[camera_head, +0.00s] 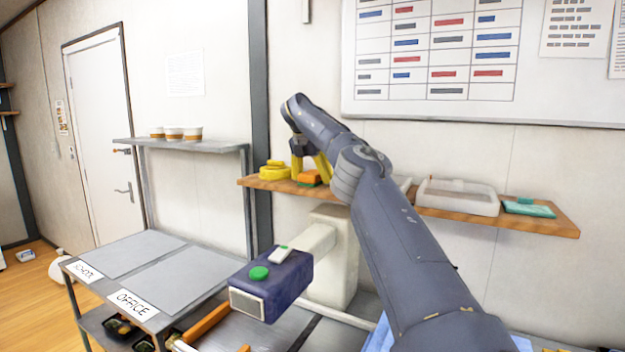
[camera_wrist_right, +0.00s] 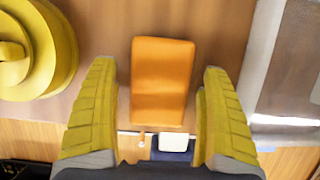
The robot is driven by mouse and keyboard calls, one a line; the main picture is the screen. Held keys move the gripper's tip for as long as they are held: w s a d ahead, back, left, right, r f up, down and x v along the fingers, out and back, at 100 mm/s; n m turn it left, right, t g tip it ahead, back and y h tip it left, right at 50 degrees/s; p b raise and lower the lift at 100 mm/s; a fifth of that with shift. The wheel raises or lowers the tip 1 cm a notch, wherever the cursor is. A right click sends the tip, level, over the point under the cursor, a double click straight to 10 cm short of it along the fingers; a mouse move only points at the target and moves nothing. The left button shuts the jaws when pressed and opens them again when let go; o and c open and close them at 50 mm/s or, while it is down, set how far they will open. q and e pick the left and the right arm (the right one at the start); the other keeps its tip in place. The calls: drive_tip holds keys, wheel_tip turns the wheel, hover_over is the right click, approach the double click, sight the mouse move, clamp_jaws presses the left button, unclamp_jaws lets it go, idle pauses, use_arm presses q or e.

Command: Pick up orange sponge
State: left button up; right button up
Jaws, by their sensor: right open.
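The orange sponge (camera_head: 308,178) lies on the wooden wall shelf in the head view, partly hidden by my right gripper. In the right wrist view the orange sponge (camera_wrist_right: 162,80) is a rectangular block in the middle, in line with the gap between my fingers. My right gripper (camera_head: 312,170) is at the shelf with its yellow fingers down around the sponge's place. In the wrist view the right gripper (camera_wrist_right: 161,105) is open, one finger on each side, with visible gaps to the sponge. My left gripper does not show.
A yellow coiled item (camera_head: 273,171) sits left of the sponge; it also shows in the wrist view (camera_wrist_right: 15,55). A pale tray (camera_head: 457,203) and a teal item (camera_head: 529,208) are farther right on the shelf (camera_head: 560,226). A blue box-shaped device (camera_head: 270,285) stands below.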

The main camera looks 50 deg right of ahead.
drive_tip(key=shift+f, duration=0.1)
idle(0.3)
drive_tip(key=c, duration=1.1)
